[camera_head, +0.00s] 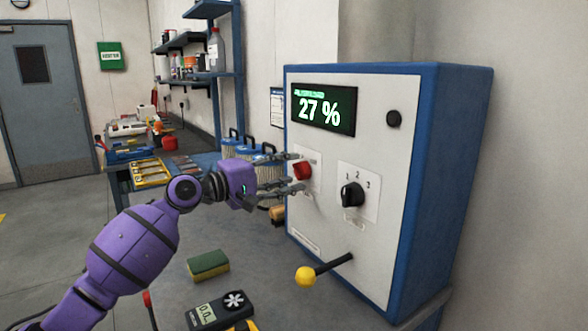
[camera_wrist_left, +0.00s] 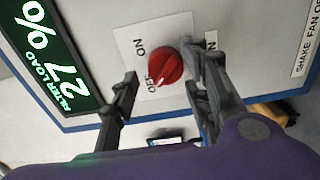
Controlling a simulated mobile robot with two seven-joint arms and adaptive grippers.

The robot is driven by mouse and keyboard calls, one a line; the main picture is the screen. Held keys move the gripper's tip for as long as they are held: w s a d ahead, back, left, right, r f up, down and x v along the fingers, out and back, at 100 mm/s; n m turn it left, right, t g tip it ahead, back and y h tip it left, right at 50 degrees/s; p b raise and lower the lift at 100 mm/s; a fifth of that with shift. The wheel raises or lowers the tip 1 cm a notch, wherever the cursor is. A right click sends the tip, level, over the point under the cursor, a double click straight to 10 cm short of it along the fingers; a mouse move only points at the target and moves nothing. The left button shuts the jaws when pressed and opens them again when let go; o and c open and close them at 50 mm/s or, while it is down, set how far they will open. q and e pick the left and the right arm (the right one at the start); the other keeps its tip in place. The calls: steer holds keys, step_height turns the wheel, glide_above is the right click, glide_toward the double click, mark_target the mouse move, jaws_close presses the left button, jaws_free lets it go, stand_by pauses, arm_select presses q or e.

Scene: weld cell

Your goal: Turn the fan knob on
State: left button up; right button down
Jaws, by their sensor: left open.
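The red fan knob (camera_head: 302,171) is on the white front of the blue-sided control cabinet (camera_head: 372,130), below the display (camera_head: 323,110) reading 27 %. In the left wrist view the red knob (camera_wrist_left: 165,68) sits on a pale plate marked ON and OFF; I cannot tell clearly which mark it points to. My left gripper (camera_head: 297,173) is open at the panel, one finger above the knob and one below. In the wrist view its fingers (camera_wrist_left: 160,62) stand either side of the knob, the left one apart; whether the right one touches is unclear. My right gripper is out of view.
A black selector knob (camera_head: 352,194) marked 1, 2, 3 is right of the red knob. A lever with a yellow ball (camera_head: 306,277) sticks out below. A sponge (camera_head: 208,264) and a meter (camera_head: 220,311) lie on the bench. Blue-lidded canisters (camera_head: 250,149) stand behind the gripper.

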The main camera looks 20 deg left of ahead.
arm_select(q)
steer(key=shift+x, duration=0.95)
steer(key=shift+r, duration=0.1)
steer(key=c, duration=1)
